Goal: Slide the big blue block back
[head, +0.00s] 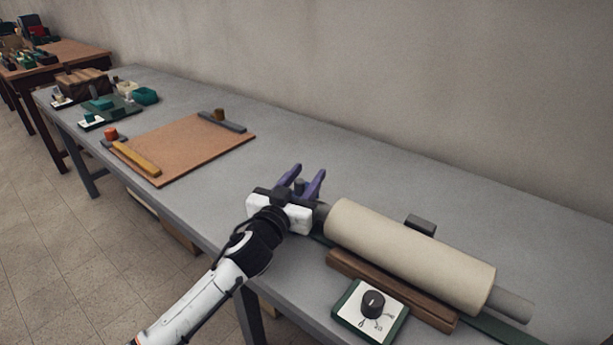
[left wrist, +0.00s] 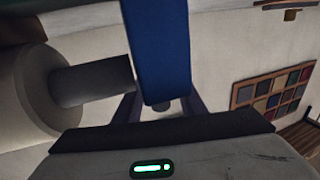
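My left gripper (head: 306,172) is over the grey table beside the cream roller's near-left end. Its two purple fingers stand apart, with nothing blue seen between them in the head view. In the left wrist view, a long blue piece (left wrist: 164,50) runs down from the top edge to between the dark fingers (left wrist: 161,108). I cannot tell if it is the big blue block or lies behind the fingers. No big blue block is clear in the head view. My right gripper is out of view.
The cream roller (head: 410,255) lies beside a wooden bar (head: 390,290) and a knob panel (head: 371,312). A brown board (head: 185,145) lies farther left, with small boxes beyond it. The grey table (head: 330,160) is clear behind the gripper. A swatch board (left wrist: 272,96) shows in the wrist view.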

